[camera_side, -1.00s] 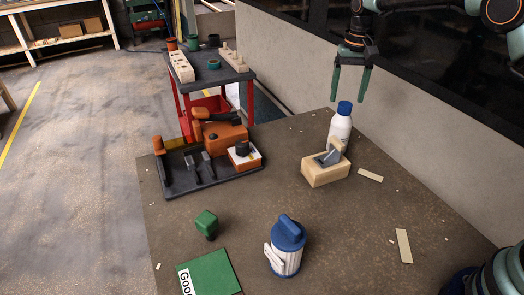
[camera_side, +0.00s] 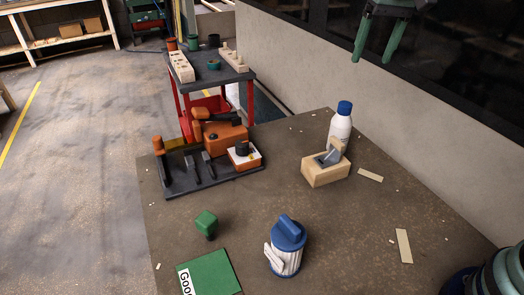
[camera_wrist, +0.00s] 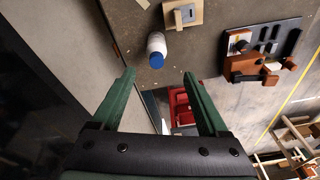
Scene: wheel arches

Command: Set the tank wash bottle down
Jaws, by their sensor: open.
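A white bottle with a blue cap (camera_side: 340,125), which I take as the tank wash bottle, stands upright on the brown worktop (camera_side: 330,235), just behind a wooden block plane (camera_side: 325,172). Its lower part is partly hidden by the plane. The bottle also shows near the top middle of the wrist view (camera_wrist: 156,44). My gripper (camera_side: 372,59) is open and empty, high above the worktop and up to the right of the bottle, clear of it. Its two green fingers are spread in the wrist view (camera_wrist: 158,74).
A blue-lidded canister (camera_side: 287,247), a green knobbed piece (camera_side: 206,223) and a green board (camera_side: 212,274) are at the front. A dark tray of tools (camera_side: 180,188) lies at the left edge. A grey wall (camera_side: 430,145) runs along the right side. The middle is mostly clear.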

